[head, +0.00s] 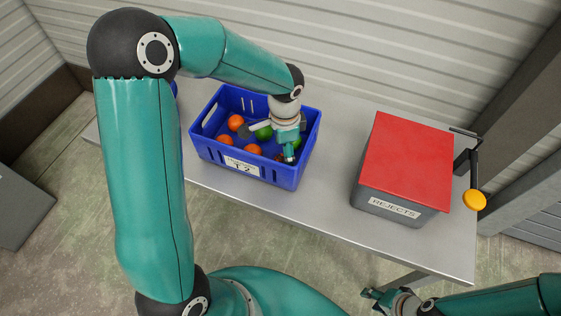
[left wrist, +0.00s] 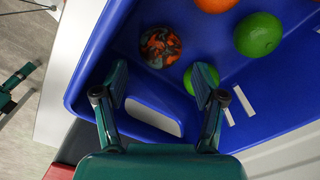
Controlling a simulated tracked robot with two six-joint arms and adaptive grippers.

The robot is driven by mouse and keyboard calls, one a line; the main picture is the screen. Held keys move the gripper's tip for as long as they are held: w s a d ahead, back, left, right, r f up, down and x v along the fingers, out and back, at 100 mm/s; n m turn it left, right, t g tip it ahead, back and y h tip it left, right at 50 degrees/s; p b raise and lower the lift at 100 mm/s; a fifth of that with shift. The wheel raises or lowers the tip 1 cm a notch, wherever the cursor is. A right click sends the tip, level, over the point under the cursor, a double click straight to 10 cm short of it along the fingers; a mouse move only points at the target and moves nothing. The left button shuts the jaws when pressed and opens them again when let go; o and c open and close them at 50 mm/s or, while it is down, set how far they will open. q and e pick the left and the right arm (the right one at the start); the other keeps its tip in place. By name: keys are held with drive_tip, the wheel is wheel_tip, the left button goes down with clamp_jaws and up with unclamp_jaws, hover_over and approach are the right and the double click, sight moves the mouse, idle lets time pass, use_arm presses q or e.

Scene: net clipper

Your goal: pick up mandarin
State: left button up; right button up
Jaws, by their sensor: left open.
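Orange mandarins (head: 236,122) and green fruits (head: 264,132) lie in the blue crate (head: 207,151). My left gripper (head: 270,143) is over the crate, its fingers spread wide and nothing between them. In the left wrist view, a mottled dark-and-orange fruit (left wrist: 160,47) lies beyond the gap between the left fingertips (left wrist: 160,82). A green fruit (left wrist: 190,79) is partly hidden behind the right-hand finger. Another green fruit (left wrist: 258,34) and an orange mandarin (left wrist: 215,4) lie farther off. My right gripper (head: 374,297) is open and empty, low in front of the table.
The crate stands on a grey metal table (head: 335,215). A grey rejects bin (head: 372,203) with a red top (head: 405,155) stands to its right. A yellow round knob (head: 474,201) on a dark bracket is at the table's right end. Table space between crate and bin is clear.

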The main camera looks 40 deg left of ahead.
sight(282, 159)
use_arm(q)
drive_tip(key=f, duration=0.5)
drive_tip(key=shift+s+a, duration=0.1)
drive_tip(key=shift+s, duration=0.1)
drive_tip(key=shift+r, duration=0.1)
drive_tip(key=c, duration=0.9)
